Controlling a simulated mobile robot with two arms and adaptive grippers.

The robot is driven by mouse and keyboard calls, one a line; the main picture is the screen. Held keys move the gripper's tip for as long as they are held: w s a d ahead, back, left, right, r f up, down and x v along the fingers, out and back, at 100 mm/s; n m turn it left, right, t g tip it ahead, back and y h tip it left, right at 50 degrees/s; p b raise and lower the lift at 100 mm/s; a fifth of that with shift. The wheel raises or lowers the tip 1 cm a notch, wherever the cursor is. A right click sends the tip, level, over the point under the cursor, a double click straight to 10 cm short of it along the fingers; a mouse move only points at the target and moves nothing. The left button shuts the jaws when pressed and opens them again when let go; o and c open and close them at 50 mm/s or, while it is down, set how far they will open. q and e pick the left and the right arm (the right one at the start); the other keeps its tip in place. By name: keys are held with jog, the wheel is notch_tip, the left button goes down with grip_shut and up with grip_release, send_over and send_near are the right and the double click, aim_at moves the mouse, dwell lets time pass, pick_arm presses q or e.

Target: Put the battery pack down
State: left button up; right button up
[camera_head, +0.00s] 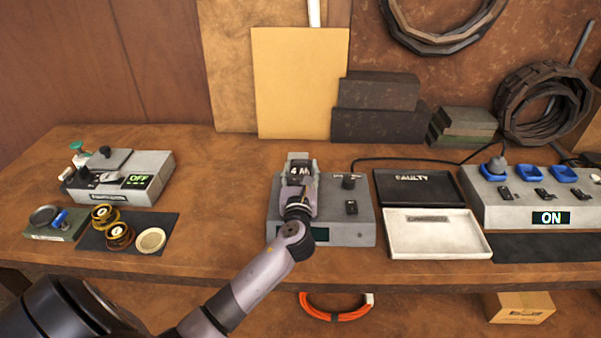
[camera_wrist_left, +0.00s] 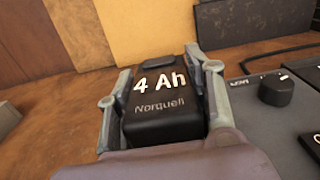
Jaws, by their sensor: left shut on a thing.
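The black battery pack (camera_head: 300,168) is marked "4 Ah" and shows large in the left wrist view (camera_wrist_left: 163,108). My left gripper (camera_head: 299,175) is shut on it, with one finger at each side, as the left wrist view (camera_wrist_left: 162,95) shows. The pack is over the left part of a grey box-shaped device (camera_head: 352,228) with a dark knob, a switch and a dark display. I cannot tell whether the pack touches the device. My arm hides part of the device's front. My right gripper is not in view.
Right of the device are a black tray (camera_head: 418,174) marked "FAULTY", a white tray (camera_head: 440,248) and a grey unit (camera_head: 530,190) reading "ON". At left are a unit (camera_head: 120,160) reading "OFF" and a dark mat (camera_head: 165,220) with round parts. Bare wood lies between.

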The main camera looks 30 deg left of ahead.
pick_arm(q)
jog(key=shift+r, duration=0.15)
jog(key=shift+f, duration=0.3)
jog(key=o, duration=1.6)
jog(key=shift+r, duration=0.2)
jog(key=shift+s+d, duration=0.2)
jog(key=shift+s, duration=0.05)
jog(key=b+v, duration=0.1)
jog(key=v, duration=1)
jog(key=shift+s+d, duration=0.2)
jog(key=shift+s, duration=0.05)
